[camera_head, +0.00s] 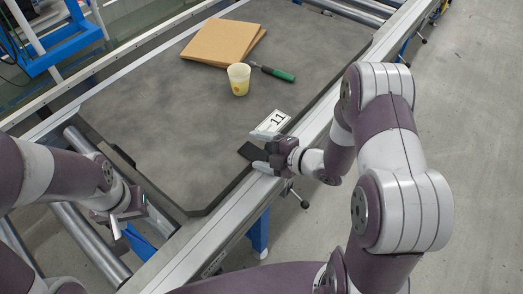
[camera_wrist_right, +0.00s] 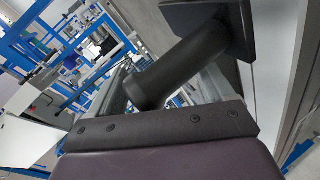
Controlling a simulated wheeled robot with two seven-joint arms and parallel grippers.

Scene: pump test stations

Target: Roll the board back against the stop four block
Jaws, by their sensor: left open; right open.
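The board (camera_head: 180,135) is a large dark grey slab with cut corners, lying flat on the roller conveyor. My left gripper (camera_head: 118,226) is open above the rollers, off the board's near left corner. The right wrist view shows a dark cylinder with a square plate (camera_wrist_right: 190,60) close up. I cannot make out a stop four block.
Brown cardboard sheets (camera_head: 222,42), a pale yellow cup (camera_head: 239,78) and a green-handled screwdriver (camera_head: 278,74) sit on the board. Bare rollers (camera_head: 88,235) show at the near left. A metal rail (camera_head: 318,120) runs along the right side. The floor (camera_head: 475,130) to the right is clear.

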